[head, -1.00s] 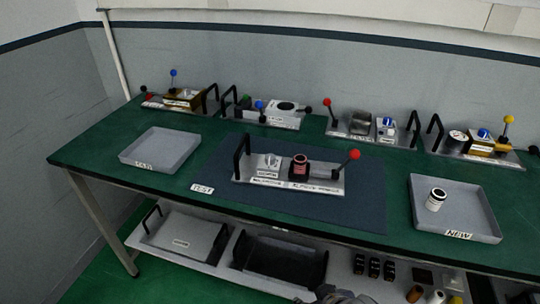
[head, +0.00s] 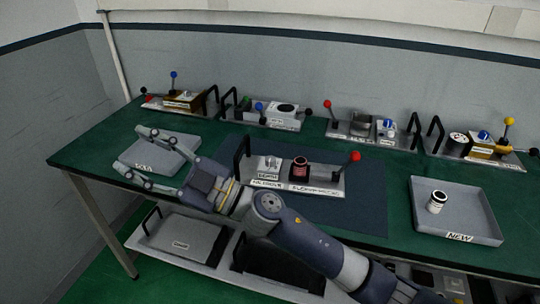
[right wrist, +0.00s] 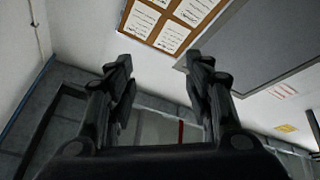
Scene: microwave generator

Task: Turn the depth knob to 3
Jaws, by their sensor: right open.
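In the head view, a metal plate module (head: 318,189) stands on the dark mat in the middle of the table. It carries a small light knob (head: 268,163) above a label that seems to read depth, a dark cylinder with a reddish top (head: 299,168), a red-balled lever (head: 354,157) and a black handle. The knob's setting is too small to read. My right gripper (head: 146,158) is open and empty over the left tray, left of the module and apart from it. Its open fingers also show in the right wrist view (right wrist: 160,75). My left gripper is not in view.
The left tray (head: 130,165) is partly hidden by my right gripper. The right tray (head: 481,233), labelled NEW, holds a white and black cylinder (head: 437,202). Several lever modules line the back of the table. A shelf below holds more parts.

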